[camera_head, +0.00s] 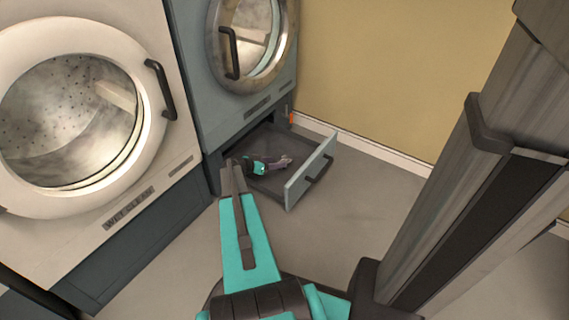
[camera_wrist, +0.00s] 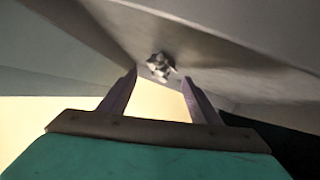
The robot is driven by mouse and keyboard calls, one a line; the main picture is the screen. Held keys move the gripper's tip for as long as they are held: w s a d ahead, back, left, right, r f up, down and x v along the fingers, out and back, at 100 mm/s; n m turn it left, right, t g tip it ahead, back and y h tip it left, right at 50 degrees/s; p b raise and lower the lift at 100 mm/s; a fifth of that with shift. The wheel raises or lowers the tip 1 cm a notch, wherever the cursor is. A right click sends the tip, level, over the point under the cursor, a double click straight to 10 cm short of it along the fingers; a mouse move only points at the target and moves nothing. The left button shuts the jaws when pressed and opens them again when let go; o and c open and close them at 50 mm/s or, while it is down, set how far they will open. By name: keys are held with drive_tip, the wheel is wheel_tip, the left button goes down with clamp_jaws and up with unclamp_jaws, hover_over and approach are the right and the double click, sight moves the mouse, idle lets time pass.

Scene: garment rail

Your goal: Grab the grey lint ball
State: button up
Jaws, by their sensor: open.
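The grey lint ball (camera_wrist: 160,66) is a small, ragged grey-and-white clump against a grey surface in the wrist view. It lies just beyond my fingertips, roughly centred between them. My gripper (camera_wrist: 159,80) is open, with nothing between its fingers. In the head view my gripper (camera_head: 284,162) is low over the open drawer (camera_head: 312,172) under the blue-grey machine. I cannot make out the lint ball in the head view. Whether a fingertip touches it is not clear.
The blue-grey machine (camera_head: 206,70) stands above the drawer, and a cream machine (camera_head: 150,45) stands to its left. The drawer front has a dark handle (camera_head: 320,168). A small orange thing (camera_head: 291,118) is by the wall. The floor right of the drawer is clear.

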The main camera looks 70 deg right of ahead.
sight(280, 161)
drive_tip(key=b+x, duration=0.1)
drive_tip(key=x, duration=0.2)
drive_tip(key=shift+d+f+b, duration=0.3)
drive_tip(key=shift+b, duration=0.1)
drive_tip(key=shift+s+d+f, duration=0.2)
drive_tip(key=shift+s+d, duration=0.1)
drive_tip(key=shift+d, duration=0.2)
drive_tip(key=c, duration=0.8)
